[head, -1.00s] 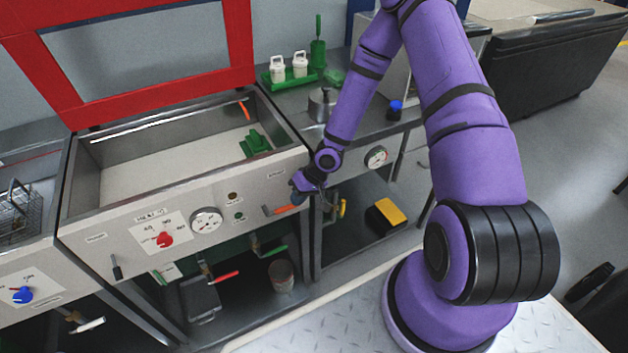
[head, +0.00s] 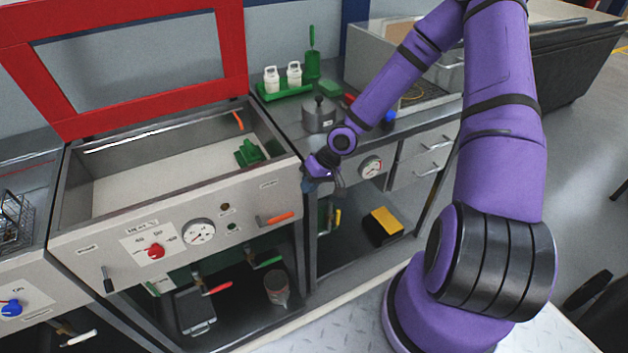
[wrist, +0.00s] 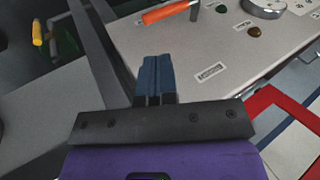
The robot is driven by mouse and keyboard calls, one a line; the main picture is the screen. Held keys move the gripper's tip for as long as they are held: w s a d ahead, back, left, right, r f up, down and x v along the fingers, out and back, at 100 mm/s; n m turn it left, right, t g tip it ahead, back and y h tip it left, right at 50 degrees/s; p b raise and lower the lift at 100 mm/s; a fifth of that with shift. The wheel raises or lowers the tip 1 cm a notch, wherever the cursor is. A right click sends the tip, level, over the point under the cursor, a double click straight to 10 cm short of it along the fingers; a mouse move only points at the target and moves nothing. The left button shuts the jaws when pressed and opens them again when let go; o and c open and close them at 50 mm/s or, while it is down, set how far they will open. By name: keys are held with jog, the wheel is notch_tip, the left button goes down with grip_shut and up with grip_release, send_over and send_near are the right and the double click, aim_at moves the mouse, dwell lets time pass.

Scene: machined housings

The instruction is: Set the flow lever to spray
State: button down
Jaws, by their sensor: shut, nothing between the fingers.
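An orange-handled lever (head: 278,218) sticks out near the right end of the basin unit's front panel and lies nearly level. It also shows at the top of the wrist view (wrist: 168,13). No readable word marks it as the flow lever. My gripper (head: 307,186) is beside the panel's right edge, above and right of the orange handle and apart from it. In the wrist view its blue fingers (wrist: 154,62) are together and empty, pointing toward the panel. A small label (wrist: 211,72) on the panel is too small to read.
The panel also carries a red knob (head: 156,251), a gauge (head: 198,232) and a black lever (head: 107,280). Below are red (head: 218,287) and green (head: 268,262) handles and a can (head: 277,289). The red-framed lid (head: 235,45) stands open. A yellow-topped block (head: 386,222) is at right.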

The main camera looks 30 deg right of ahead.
jog(key=shift+d+v, duration=0.2)
jog(key=shift+v, duration=0.9)
jog(key=shift+f, duration=0.15)
jog(key=s+d+r+h, duration=0.3)
jog(key=r+h, duration=0.1)
jog(key=r, duration=0.8)
jog(key=s+d+r+h, duration=0.3)
jog(key=r+h, duration=0.2)
jog(key=r, duration=0.6)
jog(key=s+a+r+t+y, duration=0.1)
jog(key=s+a+r, duration=0.2)
jog(key=s+r, duration=0.6)
jog(key=s+a+r+m+t+y, duration=0.1)
jog(key=s+a+r+t+y, duration=0.1)
jog(key=s+r, duration=0.7)
jog(key=shift+s+a+r, duration=0.25)
jog(key=shift+s+a, duration=0.05)
jog(key=shift+a, duration=0.2)
